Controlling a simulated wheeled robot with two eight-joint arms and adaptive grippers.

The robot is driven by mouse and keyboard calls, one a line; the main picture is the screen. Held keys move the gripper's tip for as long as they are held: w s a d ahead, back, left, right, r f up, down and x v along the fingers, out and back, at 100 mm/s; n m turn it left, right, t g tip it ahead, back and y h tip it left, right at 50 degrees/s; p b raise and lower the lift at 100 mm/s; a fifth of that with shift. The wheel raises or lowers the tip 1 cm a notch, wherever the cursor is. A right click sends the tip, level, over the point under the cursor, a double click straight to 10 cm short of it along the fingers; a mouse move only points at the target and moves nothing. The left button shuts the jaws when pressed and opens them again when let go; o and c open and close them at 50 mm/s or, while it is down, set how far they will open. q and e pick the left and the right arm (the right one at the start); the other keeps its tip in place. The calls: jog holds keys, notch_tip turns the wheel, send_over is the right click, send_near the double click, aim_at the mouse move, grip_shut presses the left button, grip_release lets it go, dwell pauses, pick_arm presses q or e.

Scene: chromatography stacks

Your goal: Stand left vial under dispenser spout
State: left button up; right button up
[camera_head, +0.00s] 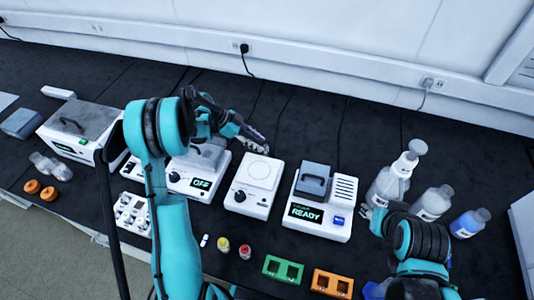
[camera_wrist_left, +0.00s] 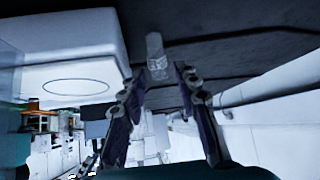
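A clear vial (camera_wrist_left: 156,55) shows in the left wrist view just beyond and between the fingertips of my left gripper (camera_wrist_left: 158,72), with a gap on each side. The fingers are spread. In the head view my left gripper (camera_head: 250,138) is above the back of the white round-plate device (camera_head: 255,185); I cannot make out the vial there. A white-topped dispenser bottle (camera_head: 388,184) stands at the right; its spout is not clear. My right gripper (camera_head: 374,218) is low in front of that bottle, and its fingers are too small to read.
A READY device (camera_head: 322,203) stands between the round-plate device and the bottles. Two more bottles (camera_head: 434,203) (camera_head: 468,223) stand right of the dispenser. Green (camera_head: 283,270) and orange (camera_head: 331,283) holders and small capped vials (camera_head: 224,245) are at the front edge. Clear vessels (camera_head: 50,166) are far left.

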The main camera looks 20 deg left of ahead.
aim_at(273, 156)
pick_arm(q)
jog(key=b+x, duration=0.1)
jog(key=x, duration=0.1)
jog(key=shift+d+f, duration=0.1)
jog(key=shift+f, duration=0.2)
jog(key=b+x, duration=0.1)
jog(key=x, duration=0.1)
jog(key=b+x, duration=0.1)
jog(key=x, duration=0.2)
jog(key=shift+d+r+b, duration=0.1)
jog(key=shift+d+b, duration=0.2)
jog(key=shift+d, duration=0.1)
jog(key=shift+c, duration=0.3)
jog(key=c, duration=0.7)
jog(key=shift+o, duration=0.2)
jog(key=shift+r, duration=0.1)
